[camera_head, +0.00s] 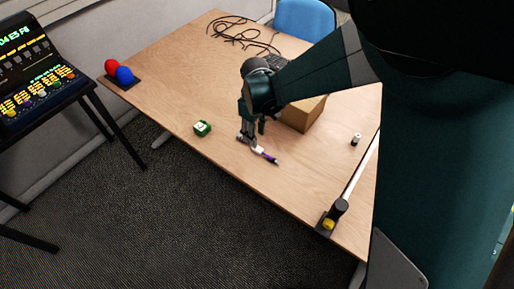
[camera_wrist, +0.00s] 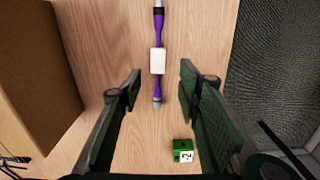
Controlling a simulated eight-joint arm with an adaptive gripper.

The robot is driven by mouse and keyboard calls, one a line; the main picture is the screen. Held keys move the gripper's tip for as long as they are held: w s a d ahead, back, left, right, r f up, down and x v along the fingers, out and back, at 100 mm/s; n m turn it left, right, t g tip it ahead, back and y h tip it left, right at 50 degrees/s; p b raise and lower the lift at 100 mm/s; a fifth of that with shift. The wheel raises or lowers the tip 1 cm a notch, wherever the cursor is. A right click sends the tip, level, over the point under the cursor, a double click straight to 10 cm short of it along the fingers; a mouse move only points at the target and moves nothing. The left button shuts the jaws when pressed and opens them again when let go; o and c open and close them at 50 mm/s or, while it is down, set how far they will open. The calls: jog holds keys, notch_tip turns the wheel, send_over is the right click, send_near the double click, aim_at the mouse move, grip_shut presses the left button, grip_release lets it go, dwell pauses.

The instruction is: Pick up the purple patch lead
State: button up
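The purple patch lead (camera_wrist: 158,88) lies on the wooden table in the wrist view, with a white block on its middle and grey and black ends. It runs up and down between and beyond my fingers. In the head view the lead (camera_head: 268,157) shows partly, its other part hidden by my gripper. My gripper (camera_wrist: 158,82) is open, its two dark green fingers on either side of the lead's lower part with clear gaps. In the head view my gripper (camera_head: 252,143) is low over the lead.
A green cube (camera_head: 202,128) with a white face lies left of my gripper. A cardboard box (camera_head: 303,114) stands close on the right. Black cables (camera_head: 240,32) lie at the back. Red and blue balls (camera_head: 124,74) sit at the left corner. The table's front edge is near.

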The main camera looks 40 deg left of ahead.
aim_at(257, 149)
jog(key=shift+f, duration=0.1)
jog(key=shift+f+b, duration=0.3)
jog(key=shift+f, duration=0.9)
jog(key=shift+f, duration=0.1)
jog(key=shift+w+f+b, duration=0.15)
jog(key=shift+f+b, duration=0.65)
jog(key=shift+f, duration=1.7)
jog(key=c, duration=1)
